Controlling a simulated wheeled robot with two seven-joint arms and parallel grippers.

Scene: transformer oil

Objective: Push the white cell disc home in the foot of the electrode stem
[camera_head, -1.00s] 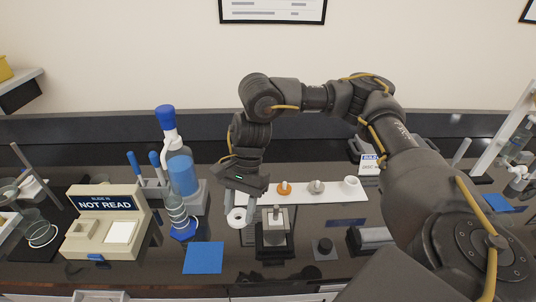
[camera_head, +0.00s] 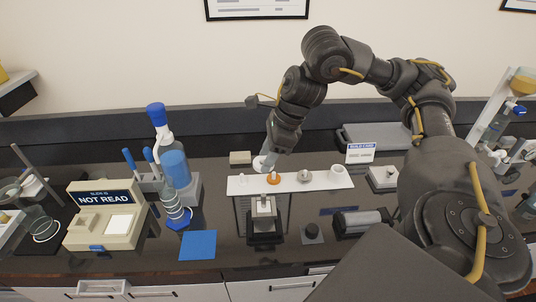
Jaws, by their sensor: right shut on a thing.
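My right gripper (camera_head: 270,160) points down behind the white strip, near its left half. It is shut on a white disc (camera_head: 259,164), which shows at the left side of the fingertips; the fingers hide part of it. A black stand (camera_head: 265,239) with a pale metallic upright piece (camera_head: 263,207) stands in front of the strip. I cannot tell whether this upright piece is the electrode stem, and its foot is not clear. My left gripper is not in view.
The white strip (camera_head: 324,183) holds an orange part (camera_head: 273,179), a grey part (camera_head: 304,177) and a white ring (camera_head: 338,171). A blue mat (camera_head: 198,245), a beige "NOT READ" box (camera_head: 104,217) and a blue-capped bottle (camera_head: 176,169) are at left. A small dark block (camera_head: 312,234) is right of the stand.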

